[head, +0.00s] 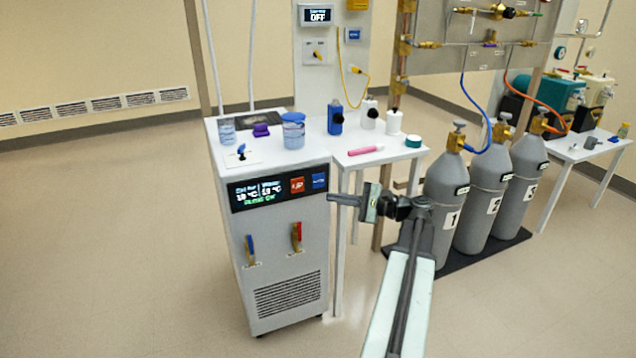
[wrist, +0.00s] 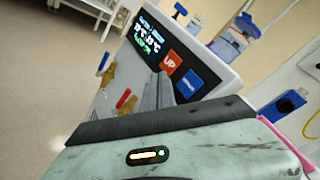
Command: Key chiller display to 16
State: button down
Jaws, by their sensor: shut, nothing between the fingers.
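The white chiller (head: 285,235) stands left of centre in the head view. Its dark display (head: 257,192) shows two temperatures in white and a green line below; the digits are too blurred to read surely. The display also shows in the wrist view (wrist: 150,40). Right of it are a red UP button (head: 297,185) and a blue button (head: 319,181). In the wrist view the red button (wrist: 171,62) and blue button (wrist: 189,84) lie just beyond the fingertips. My gripper (head: 331,197) is shut and empty, just right of and below the blue button, apparently apart from it.
Blue (head: 250,250) and red (head: 297,237) valve handles are on the chiller front. Jars and a blue-handled valve (head: 241,151) stand on its top. A white table (head: 390,153) with bottles adjoins it. Gas cylinders (head: 480,200) stand right of my arm. The left floor is clear.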

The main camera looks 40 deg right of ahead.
aim_at(313, 183)
jog(key=w, duration=0.2)
jog(key=w+d, duration=0.1)
jog(key=w, duration=0.1)
jog(key=w+d, duration=0.1)
jog(key=w, duration=0.1)
jog(key=shift+d, duration=0.2)
dwell(1.7)
jog(key=shift+w+d, duration=0.15)
jog(key=shift+w, duration=0.15)
jog(key=shift+w+d, duration=0.15)
jog(key=shift+w, duration=0.25)
dwell(0.6)
jog(key=shift+s, duration=0.15)
jog(key=shift+s+a, duration=0.3)
jog(key=shift+s, duration=0.3)
jog(key=s, duration=0.1)
jog(key=s+a, duration=0.1)
jog(key=s, duration=0.1)
jog(key=s+a, duration=0.1)
jog(key=shift+s, duration=0.35)
